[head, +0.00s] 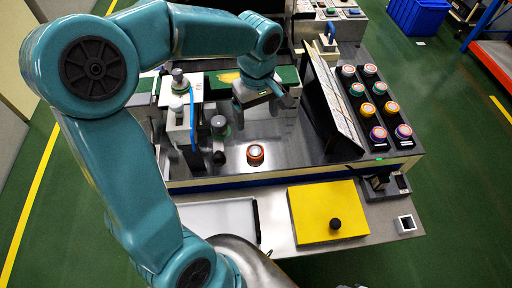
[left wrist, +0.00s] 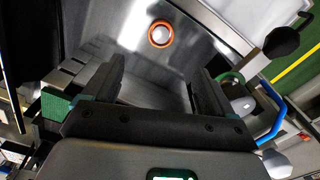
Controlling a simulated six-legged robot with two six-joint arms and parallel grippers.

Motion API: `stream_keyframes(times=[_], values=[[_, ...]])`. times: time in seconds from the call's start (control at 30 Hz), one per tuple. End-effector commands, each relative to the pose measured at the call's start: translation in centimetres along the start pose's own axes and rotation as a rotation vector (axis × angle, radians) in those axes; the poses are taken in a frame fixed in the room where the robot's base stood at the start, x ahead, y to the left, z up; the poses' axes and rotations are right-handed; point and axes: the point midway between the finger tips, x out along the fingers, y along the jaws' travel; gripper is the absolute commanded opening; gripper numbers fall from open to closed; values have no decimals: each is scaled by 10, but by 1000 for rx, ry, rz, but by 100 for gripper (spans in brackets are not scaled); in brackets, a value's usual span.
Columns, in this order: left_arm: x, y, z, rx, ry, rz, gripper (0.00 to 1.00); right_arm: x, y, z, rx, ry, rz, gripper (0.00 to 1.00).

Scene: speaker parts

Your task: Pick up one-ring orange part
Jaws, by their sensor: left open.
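An orange part (head: 255,153) with a single ring and a pale top sits alone on the grey metal surface in the head view. In the left wrist view the orange part (left wrist: 160,34) shows as an orange ring around a white centre, beyond the fingertips. My left gripper (head: 264,101) hangs above the metal surface, behind the part in the head view and apart from it. In the left wrist view the two fingers of my left gripper (left wrist: 158,80) are spread with nothing between them. My right gripper is not in view.
A black rack (head: 378,112) at the right holds several orange, teal and purple parts. A tilted panel (head: 335,100) stands beside it. A white and grey fixture (head: 183,120) stands left of the part. A yellow plate (head: 329,207) with a black knob lies in front.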

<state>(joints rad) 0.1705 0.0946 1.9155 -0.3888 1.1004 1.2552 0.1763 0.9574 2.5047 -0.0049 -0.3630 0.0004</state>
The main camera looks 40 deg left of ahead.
Motion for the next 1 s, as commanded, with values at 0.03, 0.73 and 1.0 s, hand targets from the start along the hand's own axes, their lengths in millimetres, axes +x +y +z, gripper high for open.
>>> stream_keyframes(times=[0.03,0.73,1.0], values=[[7,-1,1,0,-2,-4,86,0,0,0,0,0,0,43],[121,-2,0,-1,-4,-6,86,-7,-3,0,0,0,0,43],[158,-1,-4,0,-3,-2,86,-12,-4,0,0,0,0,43]])
